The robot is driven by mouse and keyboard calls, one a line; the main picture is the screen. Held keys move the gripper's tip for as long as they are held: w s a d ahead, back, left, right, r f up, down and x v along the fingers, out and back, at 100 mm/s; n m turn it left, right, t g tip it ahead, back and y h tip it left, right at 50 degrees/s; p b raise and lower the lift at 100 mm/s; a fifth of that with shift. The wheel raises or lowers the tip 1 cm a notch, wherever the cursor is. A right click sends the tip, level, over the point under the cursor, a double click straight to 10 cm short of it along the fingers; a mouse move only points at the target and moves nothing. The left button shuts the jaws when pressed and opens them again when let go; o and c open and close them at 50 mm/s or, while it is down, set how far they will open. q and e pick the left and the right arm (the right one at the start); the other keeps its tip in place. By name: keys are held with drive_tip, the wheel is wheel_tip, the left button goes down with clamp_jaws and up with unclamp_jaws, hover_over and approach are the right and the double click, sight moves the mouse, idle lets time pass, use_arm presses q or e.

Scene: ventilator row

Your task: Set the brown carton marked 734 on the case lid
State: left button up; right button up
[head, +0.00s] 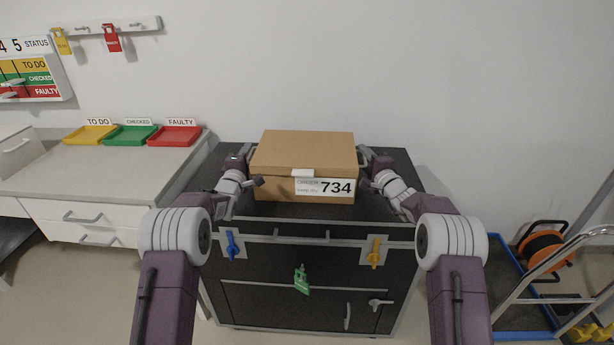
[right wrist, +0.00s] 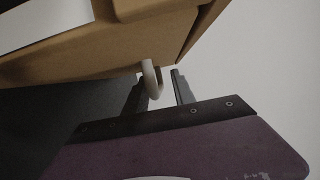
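The brown carton (head: 305,150) with a white label reading 734 is over the middle of the black case lid (head: 290,211). It looks level and seems to rest on the lid; its underside is hidden. My left gripper (head: 249,160) is at the carton's left side, its fingers too small to read. My right gripper (head: 363,158) is at the right side. In the right wrist view its two fingers (right wrist: 158,90) stand apart, with the carton's pale handle (right wrist: 151,78) between them and a gap beside the right finger. The carton's lower side (right wrist: 100,55) shows above.
A counter (head: 90,170) at left holds yellow (head: 89,135), green (head: 130,135) and red (head: 175,136) trays. Blue (head: 232,246) and yellow (head: 375,254) latches and a green tag (head: 301,281) are on the case front. An orange cable reel (head: 541,245) and a metal-railed trolley (head: 575,270) stand at right.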

use_arm(q)
drive_tip(key=s, duration=0.7)
drive_tip(key=shift+s+a, duration=0.25)
drive_tip(key=shift+a, duration=0.05)
use_arm(e)
drive_tip(key=v, duration=1.2)
drive_tip(key=shift+a, duration=0.1)
